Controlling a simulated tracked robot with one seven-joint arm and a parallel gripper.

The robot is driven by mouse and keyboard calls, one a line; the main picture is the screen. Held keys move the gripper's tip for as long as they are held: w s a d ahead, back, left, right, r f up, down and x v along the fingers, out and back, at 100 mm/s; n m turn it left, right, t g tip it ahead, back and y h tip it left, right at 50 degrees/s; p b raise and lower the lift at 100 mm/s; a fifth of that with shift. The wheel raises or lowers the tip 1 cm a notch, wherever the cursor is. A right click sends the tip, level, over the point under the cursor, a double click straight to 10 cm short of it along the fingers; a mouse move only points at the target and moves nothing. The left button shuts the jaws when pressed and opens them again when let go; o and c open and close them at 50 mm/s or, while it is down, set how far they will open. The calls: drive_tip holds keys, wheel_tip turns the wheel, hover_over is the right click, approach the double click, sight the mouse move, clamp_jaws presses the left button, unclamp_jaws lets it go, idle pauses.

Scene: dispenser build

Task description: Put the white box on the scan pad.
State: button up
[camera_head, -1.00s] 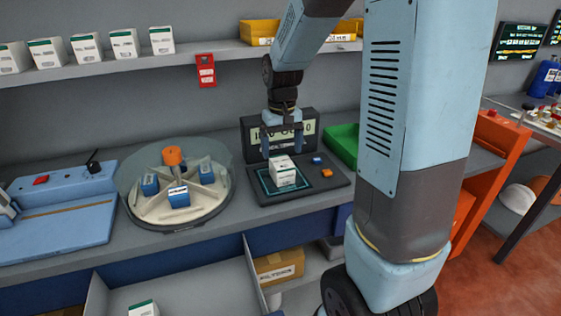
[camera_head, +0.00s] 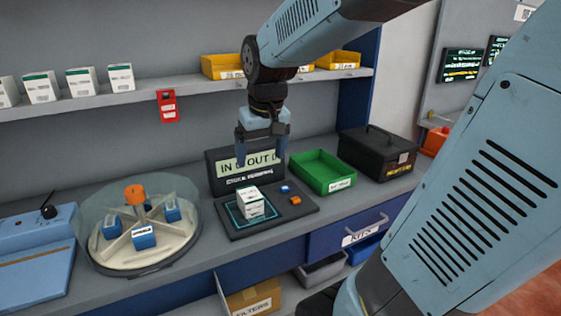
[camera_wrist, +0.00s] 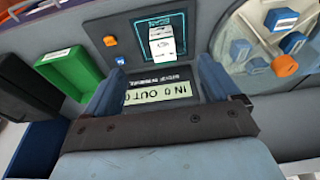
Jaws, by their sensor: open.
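The white box (camera_head: 250,201) with a green top edge stands upright on the scan pad (camera_head: 238,234), within the pad's teal outline. It also shows in the wrist view (camera_wrist: 165,42), on the pad and beyond my fingers. My gripper (camera_head: 263,160) hangs above and behind the box, in front of the IN/OUT display (camera_head: 217,172). Its two fingers are apart with nothing between them, and it does not touch the box. A blue button (camera_head: 285,189) and an orange button (camera_head: 295,201) sit on the right of the pad.
A round carousel (camera_head: 140,262) with blue boxes stands left of the pad, beside a blue device (camera_head: 38,270). A green tray (camera_head: 322,172) and a black case (camera_head: 378,152) stand to the right. A shelf (camera_head: 190,87) with white boxes and yellow bins runs above the counter.

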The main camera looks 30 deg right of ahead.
drive_tip(key=s+r+t, duration=0.2)
drive_tip(key=s, duration=0.8)
drive_tip(key=shift+s+a+r+t, duration=0.2)
drive_tip(key=shift+s+r+t, duration=0.1)
drive_tip(key=shift+t, duration=0.1)
